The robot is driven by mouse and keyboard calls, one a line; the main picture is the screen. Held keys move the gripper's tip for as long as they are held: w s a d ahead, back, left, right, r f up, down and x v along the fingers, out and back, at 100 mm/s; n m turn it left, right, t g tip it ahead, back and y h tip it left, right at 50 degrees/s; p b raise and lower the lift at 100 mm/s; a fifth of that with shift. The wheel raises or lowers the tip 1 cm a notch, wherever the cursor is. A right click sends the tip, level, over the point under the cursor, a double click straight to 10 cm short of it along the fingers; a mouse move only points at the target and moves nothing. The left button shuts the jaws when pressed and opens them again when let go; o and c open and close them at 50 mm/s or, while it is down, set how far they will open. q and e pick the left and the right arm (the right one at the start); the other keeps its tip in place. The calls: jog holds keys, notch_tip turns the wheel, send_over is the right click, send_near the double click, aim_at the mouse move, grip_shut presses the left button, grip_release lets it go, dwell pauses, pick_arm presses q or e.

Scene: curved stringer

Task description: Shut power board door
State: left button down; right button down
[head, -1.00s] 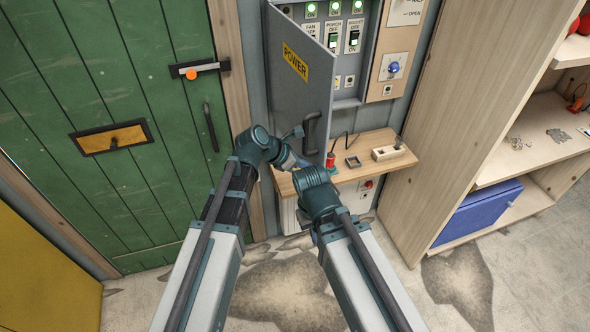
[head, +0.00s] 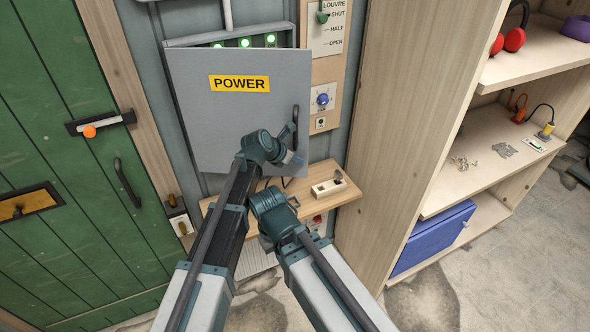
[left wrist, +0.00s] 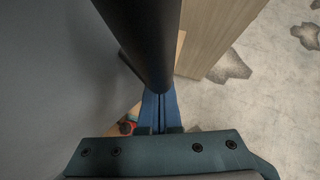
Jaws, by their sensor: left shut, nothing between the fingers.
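The grey power board door (head: 215,125), with its yellow POWER label, is swung across most of the board in the head view. A gap at its top still shows the board's green lights (head: 245,43), so it stands ajar. Its dark handle (head: 295,122) is near the right edge. My left gripper (head: 292,160) is just below the handle, shut and empty. In the left wrist view its blue fingers (left wrist: 159,110) are together beside the dark handle bar (left wrist: 148,40); I cannot tell whether they touch. The door face (left wrist: 50,70) fills the left. My right gripper is hidden beyond its wrist.
A small wooden shelf (head: 345,195) juts out below the door, with a wooden block (head: 328,188) on it. A tall wooden shelf unit (head: 415,120) stands to the right, and a green door (head: 60,180) to the left.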

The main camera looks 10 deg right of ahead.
pick_arm(q)
jog(key=w+d, duration=0.1)
jog(key=w, duration=1.8)
jog(key=shift+w+d, duration=0.3)
jog(key=shift+w, duration=0.05)
pick_arm(e)
jog(key=shift+w+d, duration=0.15)
pick_arm(q)
jog(key=shift+r, duration=0.15)
